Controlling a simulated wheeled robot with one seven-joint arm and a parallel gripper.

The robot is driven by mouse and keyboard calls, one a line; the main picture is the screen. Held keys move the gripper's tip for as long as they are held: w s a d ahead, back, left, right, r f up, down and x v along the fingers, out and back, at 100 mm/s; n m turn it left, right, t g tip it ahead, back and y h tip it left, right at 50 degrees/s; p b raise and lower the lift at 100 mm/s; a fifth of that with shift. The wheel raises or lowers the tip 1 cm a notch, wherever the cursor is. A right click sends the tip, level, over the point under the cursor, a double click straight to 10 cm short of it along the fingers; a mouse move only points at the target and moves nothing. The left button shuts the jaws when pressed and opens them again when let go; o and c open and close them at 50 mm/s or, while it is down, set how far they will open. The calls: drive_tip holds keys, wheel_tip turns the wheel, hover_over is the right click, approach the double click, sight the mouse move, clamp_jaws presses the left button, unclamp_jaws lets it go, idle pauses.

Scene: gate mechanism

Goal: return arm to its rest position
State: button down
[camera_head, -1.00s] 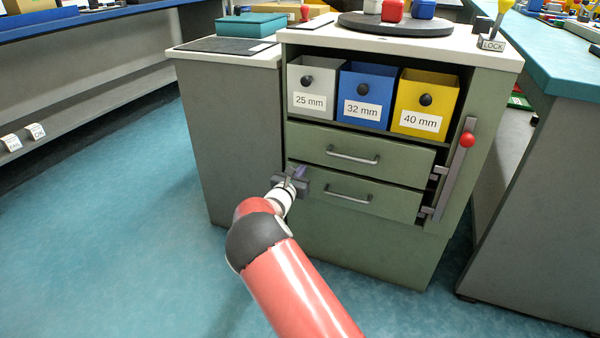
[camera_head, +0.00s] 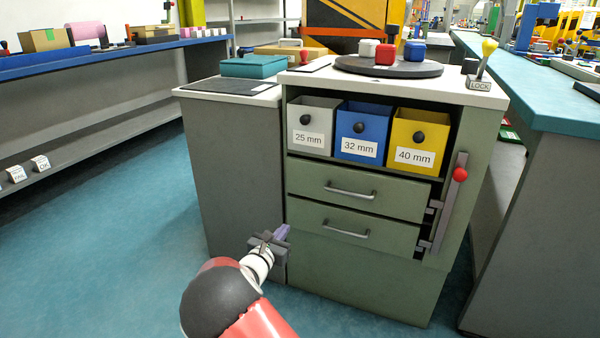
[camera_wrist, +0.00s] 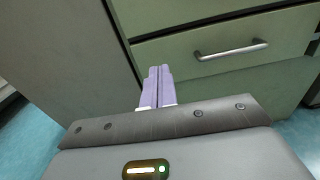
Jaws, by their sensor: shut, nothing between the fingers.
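My gripper (camera_head: 283,232) is shut and empty, low in front of the green cabinet (camera_head: 360,278), left of the lower drawer. In the wrist view its two purple fingers (camera_wrist: 160,85) lie side by side with nothing between them. The lower drawer handle (camera_wrist: 248,49) shows to the right of and beyond the fingers, apart from them. My arm reaches in from the bottom of the head view.
The cabinet holds a grey 25 mm bin (camera_head: 312,125), a blue 32 mm bin (camera_head: 361,132) and a yellow 40 mm bin (camera_head: 413,137). A red-knobbed lever (camera_head: 449,205) stands at its right. A teal-topped bench (camera_head: 540,95) is at right. Open floor (camera_head: 100,250) lies at left.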

drive_tip(key=s+d+r+m+g+h+p, duration=0.1)
drive_tip(key=s+d+r+m+g+h, duration=0.2)
drive_tip(key=d+m, duration=0.45)
drive_tip(key=s+d+r+m+g+h, duration=0.1)
drive_tip(key=s+d+r+m+g, duration=0.3)
drive_tip(key=d, duration=0.6)
drive_tip(key=s+d+r+m+g+y+p, duration=0.15)
drive_tip(key=s+d+r+m+g, duration=0.25)
drive_tip(key=s+d+r+m, duration=0.4)
drive_tip(key=s+r+m+y, duration=0.1)
drive_tip(key=s+m+y, duration=0.2)
drive_tip(key=s, duration=0.5)
drive_tip(key=s+r+m+y+p, duration=0.1)
drive_tip(key=s+r+m+y, duration=0.1)
drive_tip(key=s+m, duration=0.3)
drive_tip(key=s+a+r+m+y+p, duration=0.1)
drive_tip(key=s+m+y, duration=0.3)
drive_tip(key=s, duration=0.8)
drive_tip(key=shift+s+r, duration=0.4)
drive_tip(key=shift+r, duration=0.15)
drive_tip(key=shift+a, duration=0.1)
